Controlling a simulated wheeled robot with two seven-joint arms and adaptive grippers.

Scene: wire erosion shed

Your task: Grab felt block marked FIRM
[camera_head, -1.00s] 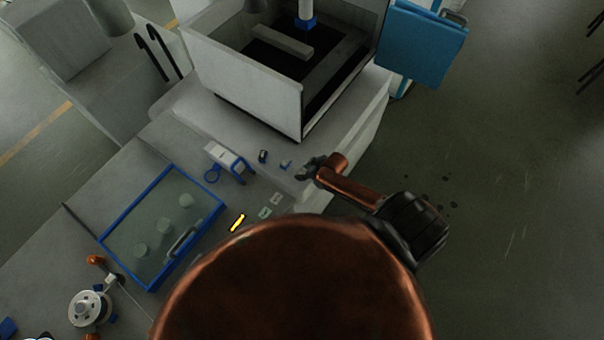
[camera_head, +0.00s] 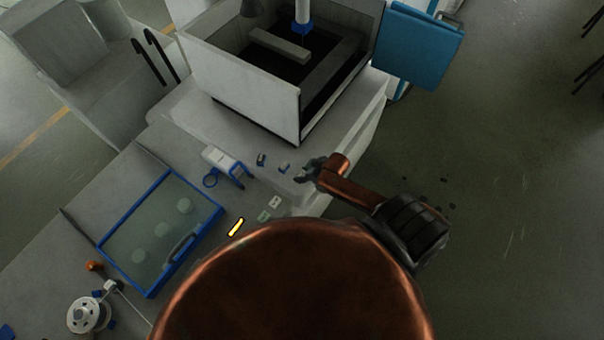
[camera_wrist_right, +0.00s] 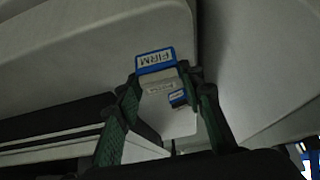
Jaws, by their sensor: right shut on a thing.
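The felt block marked FIRM (camera_wrist_right: 157,62) shows in the right wrist view, with a blue-bordered white label and a pale body. It sits between the fingertips of my right gripper (camera_wrist_right: 160,85), which is shut on it. In the head view the right gripper (camera_head: 308,172) is small, over the right edge of the grey worktop, and the held block is hard to make out there. A second small blue-and-white block (camera_wrist_right: 178,98) shows behind the held one in the wrist view; its label is unreadable. My left gripper is not in view.
Two small blocks (camera_head: 261,160) (camera_head: 284,167) stand left of the gripper. A white stand with blue parts (camera_head: 226,163), small cards (camera_head: 274,203), a yellow piece (camera_head: 236,227), a blue-framed case (camera_head: 125,217) and a wire spool (camera_head: 90,312) lie further left. The machine tank (camera_head: 245,85) rises behind.

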